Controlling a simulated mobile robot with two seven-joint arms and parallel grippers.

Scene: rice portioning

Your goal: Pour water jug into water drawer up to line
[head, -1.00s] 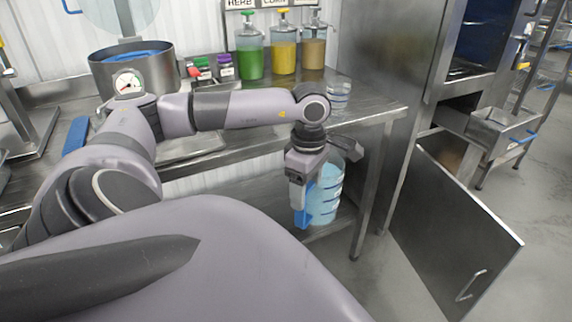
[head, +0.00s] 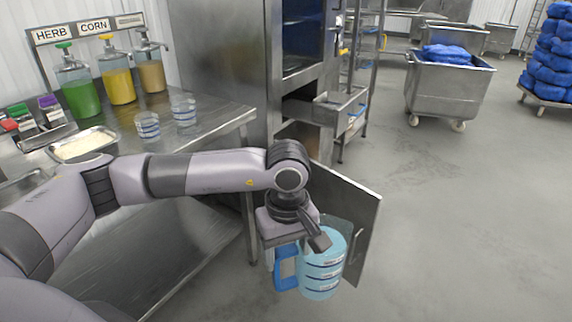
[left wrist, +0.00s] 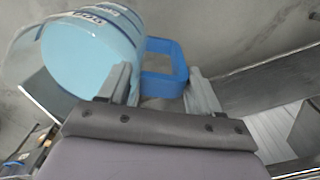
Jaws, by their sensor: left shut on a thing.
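The water jug (head: 322,268) is a clear jug with light blue water, dark bands and a blue handle. My left gripper (head: 292,246) is shut on its handle and holds the jug roughly upright above the floor, in front of the open cabinet door. In the left wrist view the jug (left wrist: 85,60) is at the upper left and its blue handle runs between the fingers (left wrist: 160,82). The drawer (head: 342,108) is pulled out of the steel cabinet, beyond and above the jug. Its inside and any line are too small to tell. My right gripper is not in view.
The open cabinet door (head: 365,205) stands close behind the jug. A steel table (head: 215,128) at left carries measuring cups (head: 183,110), dispensers (head: 118,82) and a rice tray (head: 85,143). A cart (head: 440,92) stands farther back.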

